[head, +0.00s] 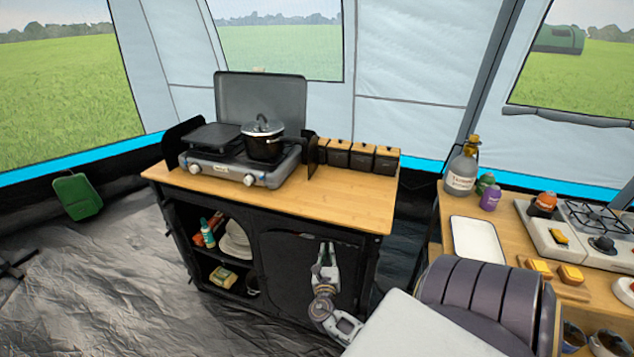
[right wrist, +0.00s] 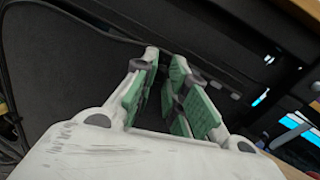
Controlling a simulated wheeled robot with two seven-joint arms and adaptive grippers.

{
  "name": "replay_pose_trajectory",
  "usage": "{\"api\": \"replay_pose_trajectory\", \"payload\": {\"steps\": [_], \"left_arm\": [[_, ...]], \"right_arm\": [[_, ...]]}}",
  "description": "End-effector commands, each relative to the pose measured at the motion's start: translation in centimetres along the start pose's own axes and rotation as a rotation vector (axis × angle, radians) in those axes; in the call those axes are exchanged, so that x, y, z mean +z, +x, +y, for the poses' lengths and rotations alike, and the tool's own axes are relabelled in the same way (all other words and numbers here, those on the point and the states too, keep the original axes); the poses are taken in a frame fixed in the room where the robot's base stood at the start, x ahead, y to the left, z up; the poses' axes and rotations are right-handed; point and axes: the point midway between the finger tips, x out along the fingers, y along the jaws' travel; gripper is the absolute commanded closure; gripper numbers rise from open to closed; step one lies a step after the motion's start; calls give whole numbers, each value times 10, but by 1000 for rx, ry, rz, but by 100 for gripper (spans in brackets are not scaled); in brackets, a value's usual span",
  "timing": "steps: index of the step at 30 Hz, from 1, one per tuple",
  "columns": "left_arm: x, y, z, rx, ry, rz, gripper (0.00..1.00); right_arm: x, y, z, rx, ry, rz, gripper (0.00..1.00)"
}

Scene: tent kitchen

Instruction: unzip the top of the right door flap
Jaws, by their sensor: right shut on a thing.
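The right door flap (head: 283,265) is a black fabric panel on the right half of the kitchen stand's front, under the wooden top. It appears closed, with a curved seam along its upper left. My right gripper (head: 326,246) is at the flap's top, right of its middle. In the right wrist view, the green-padded fingers (right wrist: 164,72) are close together against the dark fabric. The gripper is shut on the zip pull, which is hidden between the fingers. My left gripper is in neither view.
The stand's wooden top (head: 345,200) overhangs the flap and carries a stove (head: 243,178) with a pot (head: 262,143). Open shelves (head: 215,258) with plates are left of the flap. A side table (head: 450,215) stands at the right. The groundsheet (head: 110,285) at left is mostly clear.

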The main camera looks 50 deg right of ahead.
Motion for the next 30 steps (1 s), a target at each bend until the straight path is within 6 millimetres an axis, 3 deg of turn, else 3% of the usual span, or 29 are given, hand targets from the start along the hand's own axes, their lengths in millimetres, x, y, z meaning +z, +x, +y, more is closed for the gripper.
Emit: {"api": "replay_pose_trajectory", "payload": {"steps": [9,15,30], "left_arm": [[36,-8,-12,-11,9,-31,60],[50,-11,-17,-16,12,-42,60],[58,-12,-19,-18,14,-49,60]], "right_arm": [[-10,-17,-54,2,-5,7,100],[-14,-23,-77,3,-3,7,100],[-18,-27,-91,1,-2,8,100]]}}
